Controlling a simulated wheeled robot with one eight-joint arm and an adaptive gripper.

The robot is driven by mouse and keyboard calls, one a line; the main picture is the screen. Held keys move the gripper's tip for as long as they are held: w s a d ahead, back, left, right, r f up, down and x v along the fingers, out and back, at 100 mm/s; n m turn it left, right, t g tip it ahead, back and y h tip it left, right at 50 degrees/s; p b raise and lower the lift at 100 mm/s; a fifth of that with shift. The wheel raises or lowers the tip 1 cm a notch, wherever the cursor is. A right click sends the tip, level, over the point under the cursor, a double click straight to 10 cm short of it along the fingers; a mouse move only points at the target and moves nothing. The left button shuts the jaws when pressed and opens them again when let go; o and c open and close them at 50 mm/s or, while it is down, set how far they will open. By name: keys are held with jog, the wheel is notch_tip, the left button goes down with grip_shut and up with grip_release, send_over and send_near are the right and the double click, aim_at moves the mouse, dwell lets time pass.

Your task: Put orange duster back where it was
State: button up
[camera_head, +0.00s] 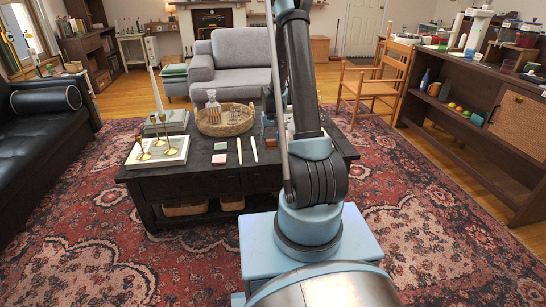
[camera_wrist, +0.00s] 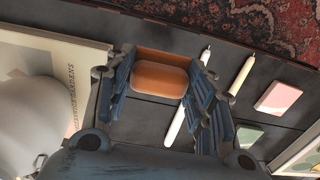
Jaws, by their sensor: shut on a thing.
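The orange duster (camera_wrist: 160,80) is a rounded orange block between the two blue fingers of my gripper (camera_wrist: 165,100) in the wrist view. The fingers are shut on it from both sides. The dark table top lies below it; I cannot tell whether the duster touches it. In the head view a small orange-brown block, the duster (camera_head: 271,143), shows beside my arm over the right part of the black coffee table (camera_head: 190,182). My arm hides most of the gripper there.
Two slim white sticks (camera_head: 239,150) (camera_head: 254,148), a pink block (camera_head: 219,160) and a green block (camera_head: 220,146) lie nearby. A wicker tray (camera_head: 224,127) with a glass decanter (camera_head: 212,105) stands behind. Books with brass candlesticks (camera_head: 158,140) are left. A grey armchair (camera_head: 232,65) stands beyond.

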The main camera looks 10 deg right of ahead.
jog(key=shift+w+d+m, duration=0.1)
jog(key=shift+d+m, duration=0.2)
jog(key=shift+d, duration=0.35)
jog(key=m, duration=0.3)
jog(key=shift+w+r+m, duration=0.3)
jog(key=shift+w, duration=0.05)
jog(key=m, duration=0.3)
jog(key=shift+w+r+m, duration=0.3)
jog(key=m, duration=0.3)
jog(key=w+m, duration=0.1)
jog(key=m, duration=0.1)
jog(key=shift+r, duration=0.35)
jog(key=shift+w+f+m, duration=0.15)
jog(key=shift+f+m, duration=0.75)
jog(key=shift+f, duration=0.65)
jog(key=shift+w+f+m, duration=0.15)
jog(key=shift+f+m, duration=0.75)
jog(key=shift+f, duration=0.6)
jog(key=shift+w+f+m, duration=0.15)
jog(key=shift+f+m, duration=0.75)
jog(key=shift+f, duration=0.65)
jog(key=o, duration=1.3)
